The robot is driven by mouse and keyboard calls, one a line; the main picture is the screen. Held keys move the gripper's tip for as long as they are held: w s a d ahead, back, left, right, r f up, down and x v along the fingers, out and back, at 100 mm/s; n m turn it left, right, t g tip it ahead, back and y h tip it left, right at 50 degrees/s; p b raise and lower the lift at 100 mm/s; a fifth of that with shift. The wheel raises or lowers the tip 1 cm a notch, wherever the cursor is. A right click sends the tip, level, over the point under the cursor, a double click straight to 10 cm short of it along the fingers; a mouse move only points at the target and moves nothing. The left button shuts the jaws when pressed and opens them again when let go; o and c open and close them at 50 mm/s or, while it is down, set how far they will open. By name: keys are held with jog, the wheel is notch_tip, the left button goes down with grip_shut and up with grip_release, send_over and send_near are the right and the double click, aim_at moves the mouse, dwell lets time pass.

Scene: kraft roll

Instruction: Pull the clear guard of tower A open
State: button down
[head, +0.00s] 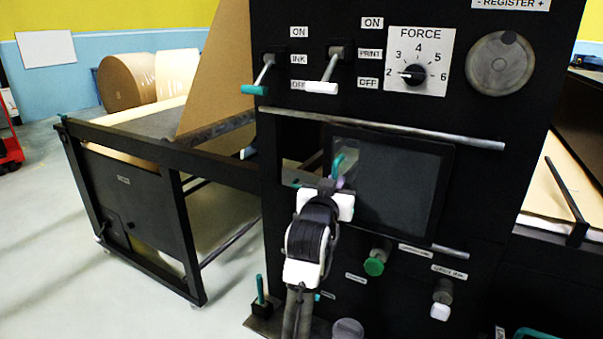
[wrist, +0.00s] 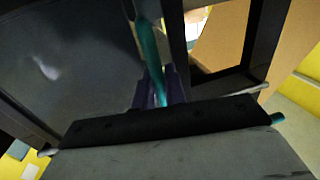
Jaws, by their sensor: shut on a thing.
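The clear guard (head: 395,190) of the tower is a dark-framed, see-through panel between two metal rails on the black front. It also shows large in the wrist view (wrist: 70,60). Its teal handle (head: 338,163) is on its left edge and also shows in the wrist view (wrist: 150,50). My gripper (head: 338,186) is shut on the handle; its fingers show around the handle in the wrist view (wrist: 160,88). Left of the guard, part of an opening (head: 297,140) in the front is uncovered. My gripper hides the guard's lower left corner.
Above the guard are the upper rail (head: 390,128), two levers (head: 325,72) and the FORCE dial (head: 414,74). A green knob (head: 376,262) and a grey knob (head: 443,291) stick out below. A black-framed table (head: 140,190) stands left. The floor at lower left is clear.

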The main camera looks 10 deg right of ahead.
aim_at(367, 183)
jog(key=s+d, duration=0.1)
jog(key=d, duration=0.1)
jog(key=s+d, duration=0.1)
jog(key=d, duration=0.1)
jog(key=s+d, duration=0.1)
jog(key=s, duration=0.1)
jog(key=shift+s+d+p, duration=0.1)
jog(key=shift+d+p, duration=0.3)
jog(key=c, duration=1.5)
grip_release()
jog(key=shift+c, duration=0.2)
jog(key=shift+s+a, duration=0.1)
jog(key=shift+s, duration=0.05)
